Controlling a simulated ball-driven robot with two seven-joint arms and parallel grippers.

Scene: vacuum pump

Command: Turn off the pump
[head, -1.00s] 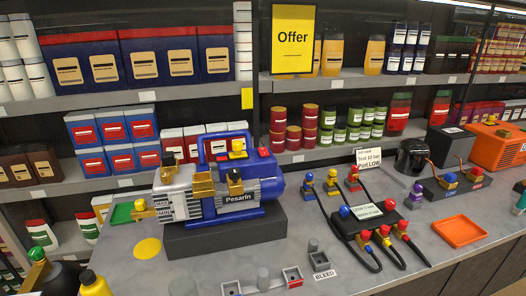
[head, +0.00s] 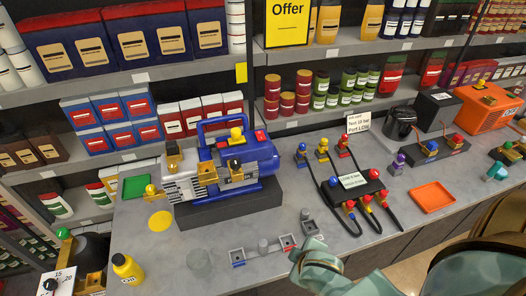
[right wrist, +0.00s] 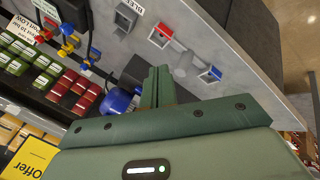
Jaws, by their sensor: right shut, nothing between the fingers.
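The vacuum pump (head: 240,170) is blue and silver with a blue carry handle. It sits on a dark block (head: 230,207) on the grey counter. A red part (head: 260,135) shows on its top right, and yellow and brass fittings stand on top. I cannot tell which part is the switch. My right gripper (head: 308,246) is at the counter's front edge, below and right of the pump and apart from it. In the right wrist view the gripper's fingers (right wrist: 160,86) are together and empty, with a blue piece of the pump (right wrist: 117,101) partly hidden behind.
A small bracket with red and blue ends (head: 262,252) lies on the counter close to my right gripper. A black manifold with hoses (head: 352,186) stands right of the pump. A yellow bottle (head: 127,268) is at front left. An orange tray (head: 432,197) lies at right.

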